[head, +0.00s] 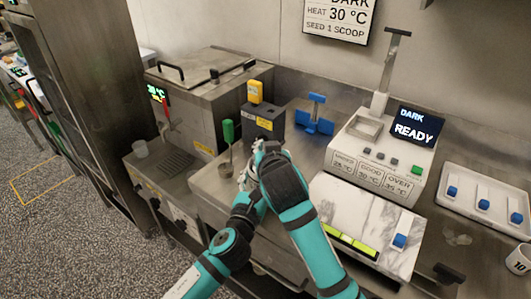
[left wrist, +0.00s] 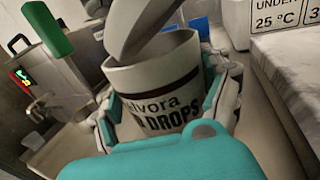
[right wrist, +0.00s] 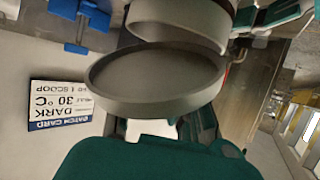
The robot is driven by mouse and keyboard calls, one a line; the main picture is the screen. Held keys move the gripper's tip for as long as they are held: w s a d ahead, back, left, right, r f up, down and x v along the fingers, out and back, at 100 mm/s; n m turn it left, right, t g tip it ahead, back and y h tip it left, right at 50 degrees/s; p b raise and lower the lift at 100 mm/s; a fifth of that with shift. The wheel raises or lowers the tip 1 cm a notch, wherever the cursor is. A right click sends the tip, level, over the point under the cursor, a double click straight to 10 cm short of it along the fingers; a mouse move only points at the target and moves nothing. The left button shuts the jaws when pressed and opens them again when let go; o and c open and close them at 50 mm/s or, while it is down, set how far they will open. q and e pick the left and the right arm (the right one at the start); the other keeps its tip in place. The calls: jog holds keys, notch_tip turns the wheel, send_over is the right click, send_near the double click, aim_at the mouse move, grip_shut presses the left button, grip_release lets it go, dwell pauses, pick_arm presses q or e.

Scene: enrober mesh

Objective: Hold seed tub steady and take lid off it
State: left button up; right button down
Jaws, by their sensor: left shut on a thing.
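The seed tub (left wrist: 150,80), pale with a dark band and lettering, stands between the fingers of my left gripper (left wrist: 170,110) in the left wrist view. My left gripper is shut on it. The grey round lid (right wrist: 155,80) fills the middle of the right wrist view; it also shows tilted above the tub's rim in the left wrist view (left wrist: 145,25). My right gripper (right wrist: 165,125) appears shut on the lid, its fingertips partly hidden behind it. In the head view my right gripper (head: 262,152) is beside my left one (head: 244,180), and the arms hide the tub.
A green-handled tool (head: 228,132) stands in a metal cup left of the grippers. Behind are a dark box (head: 263,122) and a blue stand (head: 315,120). A marble slab (head: 370,215) and a scale (head: 385,150) are to the right.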

jog(key=shift+r, duration=0.55)
jog(key=shift+r, duration=2.05)
pick_arm(q)
jog(key=o, duration=1.7)
jog(key=shift+c, duration=0.2)
jog(key=shift+s, duration=0.1)
